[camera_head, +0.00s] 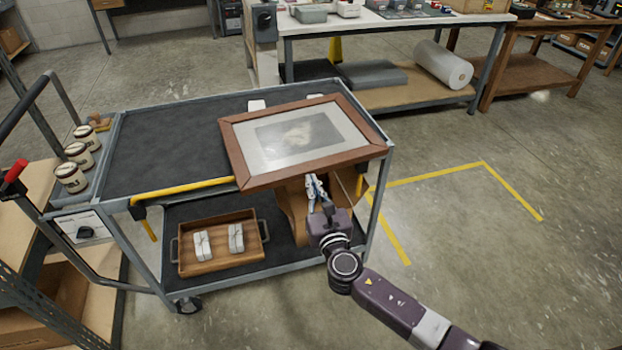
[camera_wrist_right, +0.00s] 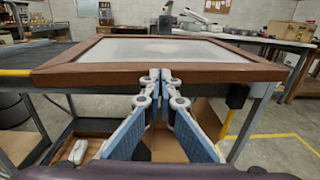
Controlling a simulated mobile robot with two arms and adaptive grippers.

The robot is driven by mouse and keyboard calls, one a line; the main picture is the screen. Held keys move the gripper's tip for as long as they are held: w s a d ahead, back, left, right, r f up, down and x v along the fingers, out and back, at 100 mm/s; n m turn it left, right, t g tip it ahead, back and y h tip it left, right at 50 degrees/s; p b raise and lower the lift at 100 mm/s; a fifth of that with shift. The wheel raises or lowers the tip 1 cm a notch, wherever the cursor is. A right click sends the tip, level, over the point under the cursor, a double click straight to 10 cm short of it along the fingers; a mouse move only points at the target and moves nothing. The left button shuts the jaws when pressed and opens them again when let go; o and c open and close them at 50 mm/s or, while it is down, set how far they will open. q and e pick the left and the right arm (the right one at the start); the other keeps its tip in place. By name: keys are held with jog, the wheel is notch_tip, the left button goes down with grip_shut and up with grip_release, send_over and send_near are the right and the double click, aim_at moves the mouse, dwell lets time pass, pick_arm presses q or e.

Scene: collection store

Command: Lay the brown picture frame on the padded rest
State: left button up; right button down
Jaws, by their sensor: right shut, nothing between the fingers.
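The brown picture frame (camera_head: 250,172), with a pale mat and a dark picture, lies face up over the right end of the cart's dark top (camera_head: 160,150). Its near edge reaches past the cart's front rail. Two white blocks (camera_head: 257,105) show at its far edge; I cannot tell whether they belong to the padded rest or what supports the frame underneath. My right gripper (camera_head: 314,178) is shut and empty, its fingertips at the frame's near edge. In the right wrist view, the closed fingertips (camera_wrist_right: 160,76) overlap the frame's near edge (camera_wrist_right: 110,77); contact is unclear. My left gripper is out of view.
A yellow bar (camera_head: 185,190) runs along the cart's front. Several jars (camera_head: 72,178) stand at its left end. A wooden tray (camera_head: 215,262) with white blocks sits on the lower shelf. A workbench (camera_head: 400,22) stands behind; floor to the right is clear.

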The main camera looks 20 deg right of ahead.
aim_at(302, 152)
jog(key=shift+w, duration=0.8)
jog(key=w+b, duration=0.4)
jog(key=w, duration=0.7)
jog(key=shift+d+f, duration=0.1)
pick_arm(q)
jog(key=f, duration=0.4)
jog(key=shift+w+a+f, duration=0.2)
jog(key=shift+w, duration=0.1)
pick_arm(e)
jog(key=shift+w, duration=0.3)
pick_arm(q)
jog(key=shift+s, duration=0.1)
pick_arm(e)
jog(key=shift+d, duration=0.15)
